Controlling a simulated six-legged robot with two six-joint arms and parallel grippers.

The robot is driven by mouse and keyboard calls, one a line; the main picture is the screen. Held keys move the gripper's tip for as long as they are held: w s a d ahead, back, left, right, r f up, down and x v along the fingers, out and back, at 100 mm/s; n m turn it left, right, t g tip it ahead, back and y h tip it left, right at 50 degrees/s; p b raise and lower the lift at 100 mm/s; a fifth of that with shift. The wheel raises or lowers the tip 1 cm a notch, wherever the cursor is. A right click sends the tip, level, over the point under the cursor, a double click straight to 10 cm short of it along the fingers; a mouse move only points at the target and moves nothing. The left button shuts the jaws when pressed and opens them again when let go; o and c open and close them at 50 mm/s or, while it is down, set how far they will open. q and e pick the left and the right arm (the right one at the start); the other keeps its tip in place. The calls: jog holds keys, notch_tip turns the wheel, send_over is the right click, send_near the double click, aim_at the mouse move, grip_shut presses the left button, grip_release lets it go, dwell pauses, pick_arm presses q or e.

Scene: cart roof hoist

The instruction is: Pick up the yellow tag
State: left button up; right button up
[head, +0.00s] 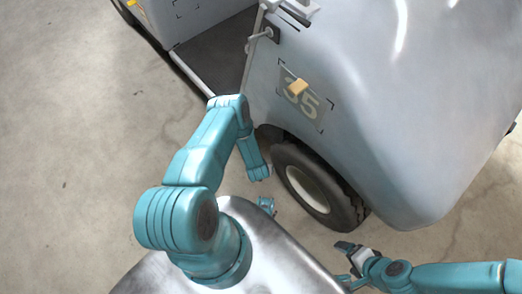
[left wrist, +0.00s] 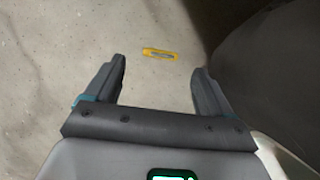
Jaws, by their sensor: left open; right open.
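The yellow tag (left wrist: 160,53) shows in the left wrist view as a small flat yellow strip with a grey mark, over the concrete floor. My left gripper (left wrist: 158,68) is open, with one finger on each side of the picture. The tag appears between the fingertips and slightly past them, apart from both; the distance is hard to judge. My right gripper (head: 347,255) is open and empty near the floor at lower right.
A pale grey cart (head: 390,110) fills the upper right, with a dark wheel (head: 318,188) close to my left arm. A tan block (head: 299,87) sits on its number 35 plate (head: 301,100). Bare concrete floor (head: 70,150) is free at the left.

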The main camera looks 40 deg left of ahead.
pick_arm(q)
jog(key=b+x, duration=0.3)
jog(key=x, duration=0.4)
jog(key=shift+d, duration=0.1)
jog(key=shift+r, duration=0.1)
jog(key=c, duration=1.1)
